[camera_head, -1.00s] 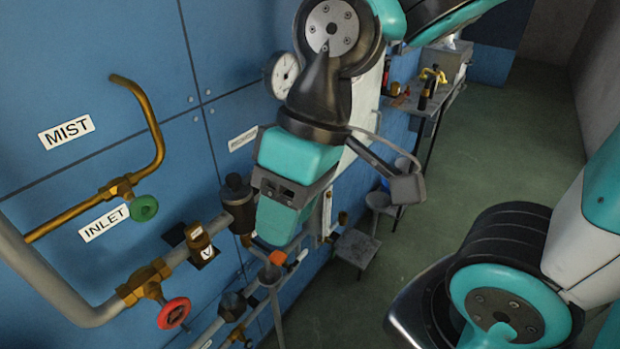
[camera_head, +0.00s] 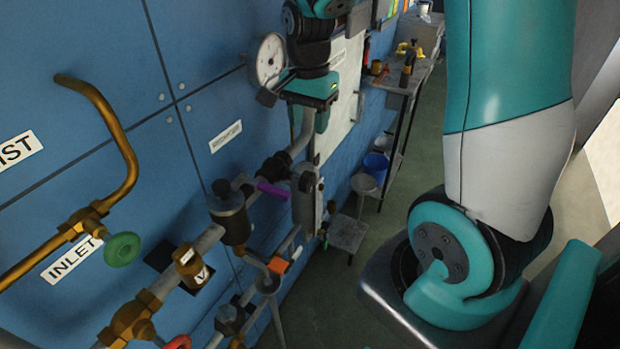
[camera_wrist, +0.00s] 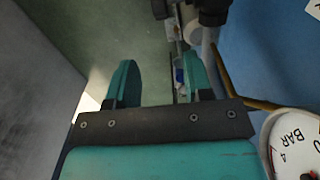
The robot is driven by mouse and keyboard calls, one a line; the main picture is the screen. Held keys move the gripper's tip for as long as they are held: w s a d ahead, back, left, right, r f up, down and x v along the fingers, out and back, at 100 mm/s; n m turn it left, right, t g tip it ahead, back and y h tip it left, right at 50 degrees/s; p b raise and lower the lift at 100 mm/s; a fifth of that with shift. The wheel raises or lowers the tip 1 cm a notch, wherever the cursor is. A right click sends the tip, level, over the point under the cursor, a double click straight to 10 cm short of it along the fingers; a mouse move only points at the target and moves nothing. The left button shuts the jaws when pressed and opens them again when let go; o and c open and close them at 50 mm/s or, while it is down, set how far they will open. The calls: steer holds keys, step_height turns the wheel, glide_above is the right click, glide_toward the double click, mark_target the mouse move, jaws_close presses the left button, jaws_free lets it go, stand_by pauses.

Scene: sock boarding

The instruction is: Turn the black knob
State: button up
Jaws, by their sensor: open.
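Another black fitting (camera_head: 228,318) sits lower on the pipework; I cannot tell for certain which is the black knob. My gripper (camera_head: 309,118) is up and to the right of both, beside the pressure gauge, apart from the cap. In the wrist view my gripper (camera_wrist: 162,82) has two teal fingers spread apart with nothing between them. Dark fittings (camera_wrist: 212,10) show beyond the fingers at the top, partly cut off.
The pressure gauge (camera_head: 268,60) is close to my gripper; it also shows in the wrist view (camera_wrist: 296,150). A purple handle (camera_head: 272,188), a green handwheel (camera_head: 122,249) and a red handwheel (camera_head: 178,342) stick out from the blue wall. A stool (camera_head: 347,232) stands on the open floor.

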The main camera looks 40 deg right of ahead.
mark_target(309, 172)
step_height(309, 172, down, 16)
steer(key=shift+r+p, duration=0.1)
steer(key=shift+p, duration=0.55)
